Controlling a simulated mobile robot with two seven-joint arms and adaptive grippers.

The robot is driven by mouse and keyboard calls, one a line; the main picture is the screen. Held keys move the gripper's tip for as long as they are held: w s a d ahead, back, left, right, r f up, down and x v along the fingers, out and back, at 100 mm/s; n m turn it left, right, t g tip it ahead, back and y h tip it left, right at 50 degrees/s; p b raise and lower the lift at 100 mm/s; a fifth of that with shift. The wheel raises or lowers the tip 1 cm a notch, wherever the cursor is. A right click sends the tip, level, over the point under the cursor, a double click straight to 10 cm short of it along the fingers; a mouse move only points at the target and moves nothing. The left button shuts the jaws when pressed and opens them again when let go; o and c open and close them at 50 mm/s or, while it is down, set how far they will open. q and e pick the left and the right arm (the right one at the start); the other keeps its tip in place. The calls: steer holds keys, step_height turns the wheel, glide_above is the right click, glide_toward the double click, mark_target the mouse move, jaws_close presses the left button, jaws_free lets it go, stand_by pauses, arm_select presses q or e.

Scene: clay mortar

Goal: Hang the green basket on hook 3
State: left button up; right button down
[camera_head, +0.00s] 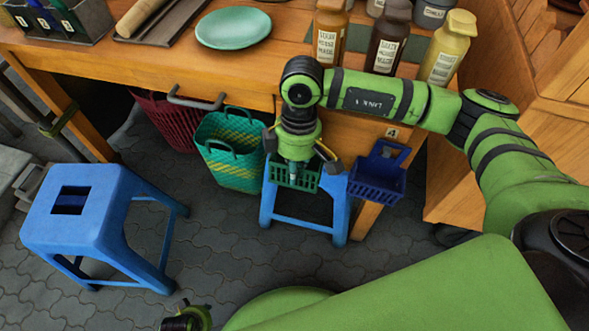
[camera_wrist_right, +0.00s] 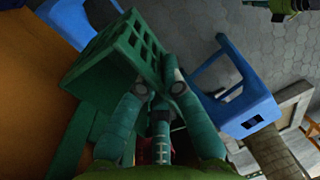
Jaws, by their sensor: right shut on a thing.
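The small dark green basket (camera_head: 307,180) is in my right gripper (camera_head: 294,172), in front of the bench's front side. In the right wrist view the green basket (camera_wrist_right: 118,48), with its square holes, lies against the fingers of my right gripper (camera_wrist_right: 160,88), which is shut on it. Hook 3 does not show; my right arm covers part of the bench front. My left gripper (camera_head: 187,319) shows only in part at the bottom edge of the head view, and its opening cannot be told.
A blue basket (camera_head: 377,181) hangs right of the green one, below a small label (camera_head: 391,132). A teal-yellow woven bag (camera_head: 228,150) and a dark red basket (camera_head: 172,119) hang to the left. One blue stool (camera_head: 338,212) stands behind the gripper, another (camera_head: 90,215) at left.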

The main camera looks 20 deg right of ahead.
steer(key=shift+s+d+f, duration=0.15)
steer(key=shift+d+f, duration=0.1)
steer(key=shift+f, duration=0.2)
steer(key=c, duration=1.3)
jaws_free()
step_height(320, 180, up, 13)
steer(key=w, duration=0.2)
steer(key=shift+d+f, duration=0.15)
steer(key=shift+d, duration=0.2)
